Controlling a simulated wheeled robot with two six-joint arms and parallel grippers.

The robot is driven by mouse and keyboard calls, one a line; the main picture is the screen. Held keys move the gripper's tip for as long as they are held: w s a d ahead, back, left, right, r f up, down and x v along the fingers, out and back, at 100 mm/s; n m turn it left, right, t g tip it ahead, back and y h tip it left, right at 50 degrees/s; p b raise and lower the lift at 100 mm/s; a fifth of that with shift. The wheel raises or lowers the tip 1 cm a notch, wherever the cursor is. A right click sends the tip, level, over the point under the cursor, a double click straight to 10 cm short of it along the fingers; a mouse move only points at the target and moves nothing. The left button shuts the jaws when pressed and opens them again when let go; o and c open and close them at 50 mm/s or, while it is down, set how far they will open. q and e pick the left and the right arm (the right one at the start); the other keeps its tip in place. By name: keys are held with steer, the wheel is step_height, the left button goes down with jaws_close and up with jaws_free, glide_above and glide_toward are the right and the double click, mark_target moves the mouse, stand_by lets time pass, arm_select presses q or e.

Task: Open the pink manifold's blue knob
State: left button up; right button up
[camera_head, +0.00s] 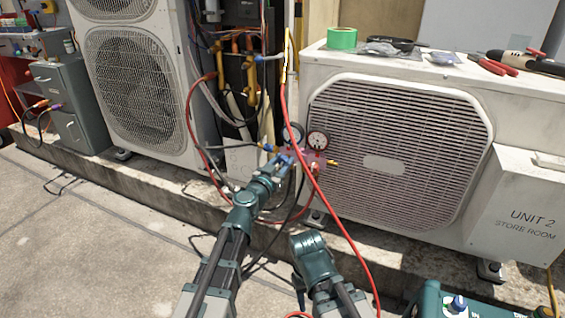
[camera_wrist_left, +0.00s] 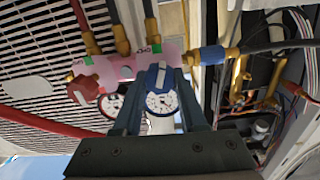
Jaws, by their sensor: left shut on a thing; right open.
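The pink manifold (camera_head: 312,157) hangs in front of the right condenser, with two round gauges and hoses on it. In the left wrist view the manifold (camera_wrist_left: 120,68) appears upside down, with a red knob (camera_wrist_left: 83,90) at its left. The blue knob (camera_wrist_left: 157,76) sits between the fingers of my left gripper (camera_wrist_left: 158,88), which is shut on it. My left gripper (camera_head: 283,163) reaches the manifold's left part in the head view and partly hides the knob. My right gripper (camera_head: 301,288) is low and apart from the manifold; its fingers are hard to make out.
A red hose (camera_head: 335,215) hangs down in front of the right condenser (camera_head: 400,150). Other hoses run left of the manifold. Green tape (camera_head: 342,38) and red pliers (camera_head: 497,66) lie on the condenser top. A teal case (camera_head: 460,302) stands at lower right. Paving at left is mostly clear.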

arm_select(q)
jaws_close()
steer(key=shift+n, duration=0.8)
steer(key=o, duration=0.9)
jaws_free()
steer(key=shift+o, duration=0.2)
